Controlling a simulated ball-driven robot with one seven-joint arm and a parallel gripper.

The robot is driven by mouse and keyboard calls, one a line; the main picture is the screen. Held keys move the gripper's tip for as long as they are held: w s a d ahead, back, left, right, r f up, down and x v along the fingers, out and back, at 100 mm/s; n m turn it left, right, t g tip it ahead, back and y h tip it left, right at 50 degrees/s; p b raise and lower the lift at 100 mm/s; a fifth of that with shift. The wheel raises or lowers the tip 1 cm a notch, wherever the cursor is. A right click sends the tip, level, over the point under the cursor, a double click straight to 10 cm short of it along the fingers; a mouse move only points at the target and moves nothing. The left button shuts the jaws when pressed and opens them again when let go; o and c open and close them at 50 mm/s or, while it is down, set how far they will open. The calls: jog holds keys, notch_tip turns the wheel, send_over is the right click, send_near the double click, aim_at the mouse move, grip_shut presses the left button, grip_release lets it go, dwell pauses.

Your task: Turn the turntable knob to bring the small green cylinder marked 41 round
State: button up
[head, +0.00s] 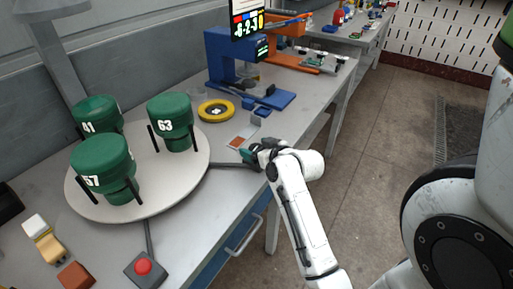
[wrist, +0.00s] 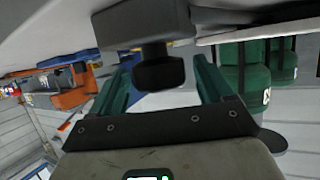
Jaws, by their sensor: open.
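The round grey turntable (head: 150,165) carries three green cylinders. The one marked 41 (head: 97,113) stands at the back left, partly behind the front one marked 57 (head: 103,165). The one marked 63 (head: 170,120) stands at the back right. A dark bar (head: 232,165) reaches from the turntable's right edge to my gripper (head: 251,153). In the wrist view a black knob (wrist: 160,73) on a dark block lies between the green fingers of my open gripper (wrist: 162,78), with gaps visible on both sides. Cylinders (wrist: 283,62) also show at the right there.
A red button on a dark box (head: 144,266) sits at the table's front. A yellow ring (head: 216,110) and a blue machine (head: 231,60) stand behind my gripper. Small blocks (head: 45,240) lie at the left. Open floor (head: 375,140) is to the right.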

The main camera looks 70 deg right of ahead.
jog(key=shift+c, duration=0.4)
jog(key=c, duration=0.9)
jog(key=shift+w, duration=0.1)
jog(key=shift+p, duration=0.3)
jog(key=o, duration=1)
jog(key=v, duration=1)
jog(key=shift+s+a+r+b, duration=0.15)
jog(key=shift+s+a+b, duration=0.1)
jog(key=shift+a+b, duration=0.1)
